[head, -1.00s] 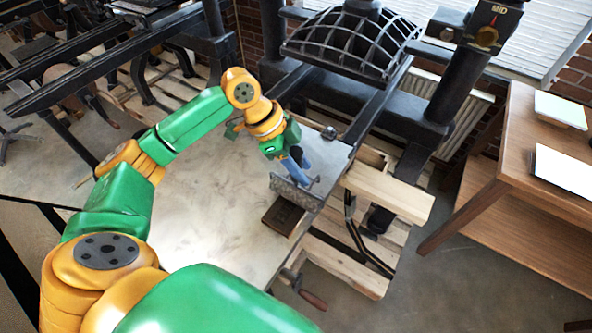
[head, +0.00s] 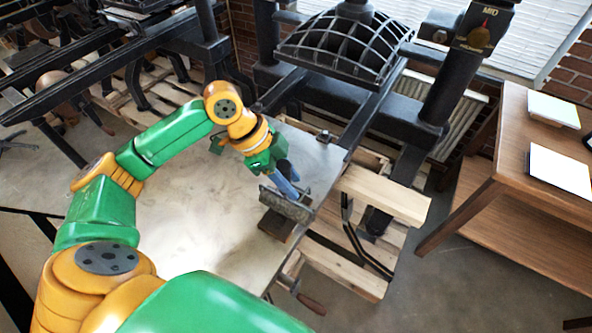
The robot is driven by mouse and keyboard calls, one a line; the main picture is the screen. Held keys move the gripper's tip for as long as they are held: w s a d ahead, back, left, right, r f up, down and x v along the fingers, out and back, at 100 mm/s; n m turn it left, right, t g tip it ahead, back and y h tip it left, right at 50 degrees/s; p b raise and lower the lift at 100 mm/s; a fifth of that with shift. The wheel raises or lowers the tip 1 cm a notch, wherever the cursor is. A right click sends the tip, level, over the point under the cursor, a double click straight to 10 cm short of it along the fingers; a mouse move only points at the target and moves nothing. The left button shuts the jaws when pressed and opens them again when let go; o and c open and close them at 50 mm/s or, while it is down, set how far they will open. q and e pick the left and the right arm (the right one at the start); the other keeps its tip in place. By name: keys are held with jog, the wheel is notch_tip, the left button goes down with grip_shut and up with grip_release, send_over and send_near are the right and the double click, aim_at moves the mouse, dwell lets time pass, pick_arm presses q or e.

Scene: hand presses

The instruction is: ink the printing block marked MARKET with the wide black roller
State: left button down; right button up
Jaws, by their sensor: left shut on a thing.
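My left gripper (head: 277,168) is shut on the handle of a wide roller (head: 286,204), which has a blue-grey frame and a dark, speckled grey cylinder. The roller is low over the right end of the pale stone-like slab. A dark brown block (head: 271,225) lies on the slab below and in front of the roller, which partly hides it. I cannot read any marking on the block, and I cannot tell whether the roller touches it. My right gripper is out of view.
The slab (head: 205,235) is mostly bare left of the block. A black iron press (head: 345,45) stands behind. Wooden pallets (head: 340,268) and a wooden-handled tool (head: 308,302) are at the slab's right edge. A wooden table (head: 510,150) with papers stands at right.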

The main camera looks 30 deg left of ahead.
pick_arm(q)
jog(key=s, duration=0.5)
jog(key=shift+s+a, duration=0.2)
notch_tip(320, 180, up, 5)
jog(key=shift+w+f, duration=0.1)
jog(key=shift+w, duration=0.05)
dwell(0.5)
dwell(0.4)
